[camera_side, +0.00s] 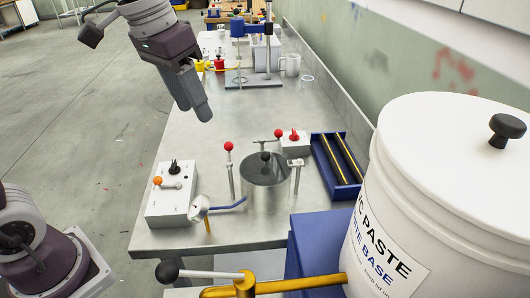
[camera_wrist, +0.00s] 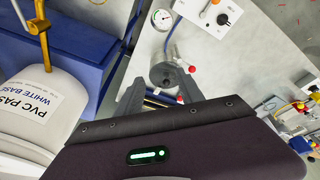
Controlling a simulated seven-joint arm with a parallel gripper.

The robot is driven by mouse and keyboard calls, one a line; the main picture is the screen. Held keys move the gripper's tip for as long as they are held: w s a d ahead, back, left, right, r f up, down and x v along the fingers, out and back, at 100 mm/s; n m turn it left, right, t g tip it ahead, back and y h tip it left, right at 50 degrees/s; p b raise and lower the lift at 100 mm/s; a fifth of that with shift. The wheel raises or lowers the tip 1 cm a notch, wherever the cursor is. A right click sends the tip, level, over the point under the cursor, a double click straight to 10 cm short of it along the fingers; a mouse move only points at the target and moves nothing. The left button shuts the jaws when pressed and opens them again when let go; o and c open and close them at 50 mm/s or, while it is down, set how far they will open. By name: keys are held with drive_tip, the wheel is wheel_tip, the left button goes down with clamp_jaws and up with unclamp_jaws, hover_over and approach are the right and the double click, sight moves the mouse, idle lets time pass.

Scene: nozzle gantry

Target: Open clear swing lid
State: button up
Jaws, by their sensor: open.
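The clear swing lid (camera_side: 267,172) looks like a dark see-through disc with a black knob, lying flat on top of a round metal pot (camera_side: 266,200) in the middle of the bench. In the wrist view the lid (camera_wrist: 164,75) shows small, beyond my fingers. My gripper (camera_side: 203,114) is up and to the left of the pot in the side view, in the air and touching nothing. In the wrist view my gripper (camera_wrist: 160,92) has its two fingers apart, with nothing between them.
A large white paste bucket (camera_side: 450,180) fills the right foreground. The bench (camera_side: 190,130) is bare at its left-middle.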

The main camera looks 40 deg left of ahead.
drive_tip(key=w+f+g, duration=0.1)
drive_tip(key=w+f, duration=0.2)
drive_tip(key=w, duration=0.4)
drive_tip(key=m+g+h, duration=0.1)
drive_tip(key=g, duration=0.1)
hover_over(265, 150)
drive_tip(key=s+d, duration=0.2)
drive_tip(key=s, duration=0.2)
wheel_tip(265, 150, down, 9)
drive_tip(key=f, duration=0.3)
drive_tip(key=d+f, duration=0.1)
drive_tip(key=f, duration=0.3)
drive_tip(key=shift+s+d, duration=0.15)
drive_tip(key=shift+d, duration=0.05)
clamp_jaws()
